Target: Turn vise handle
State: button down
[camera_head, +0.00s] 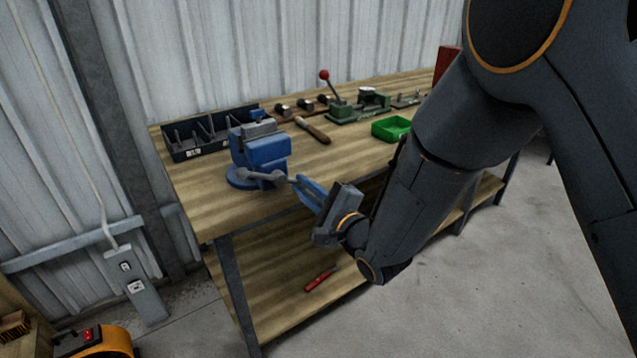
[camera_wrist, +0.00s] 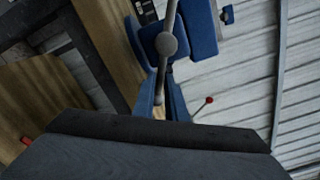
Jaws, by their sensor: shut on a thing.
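A blue bench vise (camera_head: 262,152) stands on the left end of the wooden workbench (camera_head: 225,208). Its grey handle bar (camera_head: 262,177) with round ends crosses the vise's front. My gripper (camera_head: 300,183) reaches in from the right, and its blue fingers are shut on the handle near its right end. In the wrist view, the blue vise (camera_wrist: 198,28) is at the top. The grey handle (camera_wrist: 167,45) runs down from it, between my blue gripper fingers (camera_wrist: 161,100). The dark gripper body hides the lower part of that view.
A dark divided bin (camera_head: 205,137) sits behind the vise. A hammer (camera_head: 313,130), a green press with a red-knobbed lever (camera_head: 340,105) and a green tray (camera_head: 391,128) lie farther right. A red tool (camera_head: 320,279) is on the lower shelf. Open floor lies in front.

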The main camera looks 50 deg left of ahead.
jog(key=shift+d+f, duration=0.1)
jog(key=shift+f, duration=0.15)
jog(key=c, duration=1.8)
grip_release()
jog(key=shift+r, duration=0.15)
jog(key=d+b, duration=0.1)
jog(key=d, duration=0.6)
jog(key=shift+s+d, duration=0.35)
jog(key=shift+d, duration=0.05)
